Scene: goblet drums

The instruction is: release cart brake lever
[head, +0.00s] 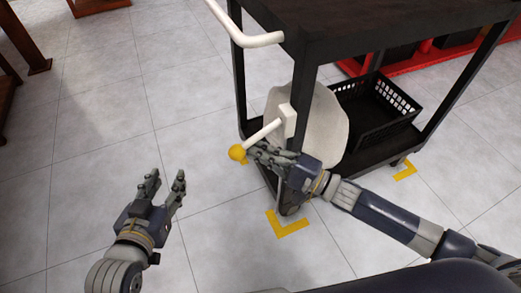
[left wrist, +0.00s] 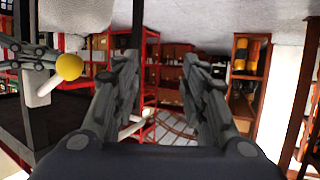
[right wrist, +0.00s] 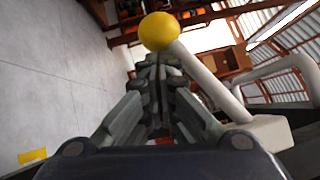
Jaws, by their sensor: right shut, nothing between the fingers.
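The brake lever (head: 264,134) is a white bar with a yellow ball knob (head: 237,153), fixed by a white block (head: 287,118) to a post of the black cart (head: 345,22). It slopes down to the left. My right gripper (head: 254,151) is shut and empty, its fingertips close by the knob. In the right wrist view the knob (right wrist: 158,30) stands just beyond the fingertips; contact is unclear. The left wrist view also shows the knob (left wrist: 69,66). My left gripper (head: 167,174) is open and empty over the floor, left of the cart.
A white push handle (head: 258,41) sticks out from the cart's top. A pale round thing (head: 327,125) and a black basket (head: 378,115) are on the lower shelf. Yellow corner marks (head: 288,226) lie on the grey tiles.

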